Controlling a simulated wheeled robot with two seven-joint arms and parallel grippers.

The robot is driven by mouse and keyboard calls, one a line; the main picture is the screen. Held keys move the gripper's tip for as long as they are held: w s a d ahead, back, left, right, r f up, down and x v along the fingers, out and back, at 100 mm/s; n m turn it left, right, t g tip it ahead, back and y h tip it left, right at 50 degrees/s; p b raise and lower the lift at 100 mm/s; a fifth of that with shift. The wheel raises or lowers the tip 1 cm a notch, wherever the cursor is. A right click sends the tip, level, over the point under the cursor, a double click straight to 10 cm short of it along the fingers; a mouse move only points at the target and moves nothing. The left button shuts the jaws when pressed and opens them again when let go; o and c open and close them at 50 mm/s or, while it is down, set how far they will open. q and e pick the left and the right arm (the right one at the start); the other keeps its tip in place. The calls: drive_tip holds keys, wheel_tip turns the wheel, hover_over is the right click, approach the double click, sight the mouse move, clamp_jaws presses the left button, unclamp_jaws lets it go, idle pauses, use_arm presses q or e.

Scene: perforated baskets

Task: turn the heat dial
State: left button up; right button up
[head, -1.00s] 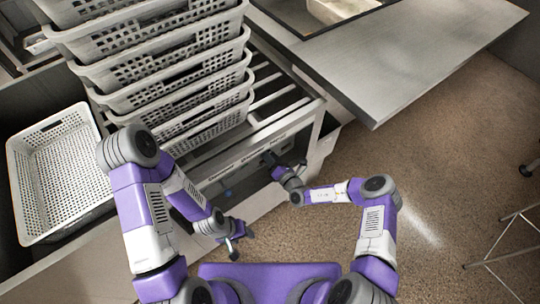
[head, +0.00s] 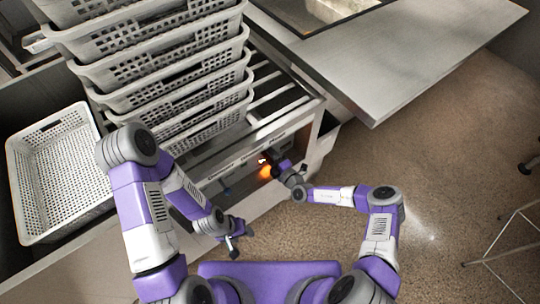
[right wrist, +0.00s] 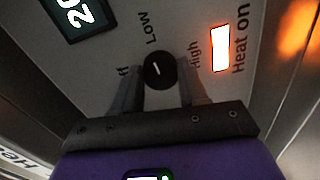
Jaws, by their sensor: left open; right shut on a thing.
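The black heat dial (right wrist: 158,70) sits on a grey panel in the right wrist view, with the words Low and High around it and a partly hidden label at its left. It has a short white mark; I cannot tell exactly which label it points to. My right gripper (right wrist: 159,82) is shut on the dial, one finger at each side. The "Heat on" lamp (right wrist: 220,48) is lit. In the head view, my right gripper (head: 277,168) is at the front panel, hiding the dial. My left gripper (head: 232,240) is open and empty, low and away from the panel.
Stacked perforated baskets (head: 160,75) stand on the slatted machine top above the panel. One white basket (head: 50,170) lies at the left. A grey counter (head: 400,60) juts out at upper right. The brown floor at right is mostly clear.

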drive_tip(key=shift+m, duration=0.5)
drive_tip(key=o, duration=1.1)
drive_tip(key=shift+c, duration=0.2)
drive_tip(key=p+v, duration=0.2)
drive_tip(key=v, duration=0.5)
drive_tip(key=shift+s, duration=0.3)
drive_tip(key=shift+d, duration=0.15)
